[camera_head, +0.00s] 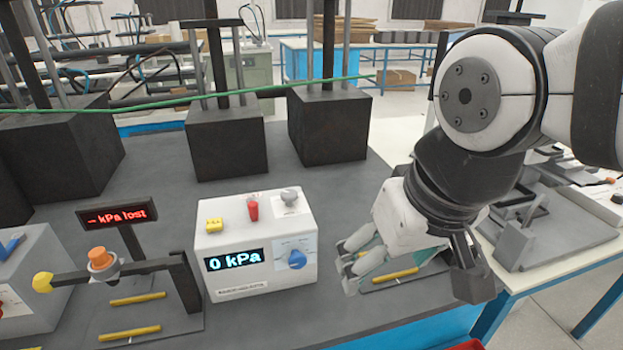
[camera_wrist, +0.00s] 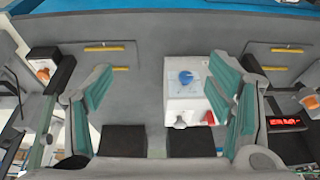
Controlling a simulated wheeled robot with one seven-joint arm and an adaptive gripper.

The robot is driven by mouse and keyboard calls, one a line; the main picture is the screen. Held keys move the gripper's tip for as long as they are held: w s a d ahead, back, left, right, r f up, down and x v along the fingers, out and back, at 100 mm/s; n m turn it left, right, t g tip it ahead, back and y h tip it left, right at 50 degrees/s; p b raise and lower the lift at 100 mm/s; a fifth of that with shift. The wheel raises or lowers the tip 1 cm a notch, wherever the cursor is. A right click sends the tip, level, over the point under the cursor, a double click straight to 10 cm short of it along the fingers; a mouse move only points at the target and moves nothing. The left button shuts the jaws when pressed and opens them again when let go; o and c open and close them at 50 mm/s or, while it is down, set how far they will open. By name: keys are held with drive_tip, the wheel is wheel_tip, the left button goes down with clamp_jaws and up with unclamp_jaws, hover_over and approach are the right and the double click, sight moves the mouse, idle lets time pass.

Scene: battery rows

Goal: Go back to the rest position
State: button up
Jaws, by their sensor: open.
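My gripper (camera_head: 352,262) is in the right half of the head view, right of the white pressure box. Its two green-padded fingers are spread apart and empty in the wrist view (camera_wrist: 162,108). In the head view the fingers partly hide the right dark plate, where one yellow rod (camera_head: 395,275) shows. The wrist view shows two yellow rods on that plate, an upper one (camera_wrist: 104,49) and a lower one (camera_wrist: 107,69). Two more yellow rods, (camera_head: 137,298) and (camera_head: 130,333), lie on the left plate. I cannot judge the gripper's exact height.
The white box (camera_head: 255,283) reads "0 kPa" and has a blue knob. A small display (camera_head: 117,214) reads "-- kPa lost" beside a dark bracket with an orange knob (camera_head: 99,257). Dark blocks (camera_head: 328,125) stand behind. Grey fixtures (camera_head: 555,228) occupy the right table.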

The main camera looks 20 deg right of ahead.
drive_tip(key=shift+s+d+r, duration=0.1)
drive_tip(key=shift+s+d, duration=0.9)
drive_tip(key=shift+s, duration=0.2)
drive_tip(key=shift+r, duration=0.15)
drive_tip(key=shift+r, duration=0.15)
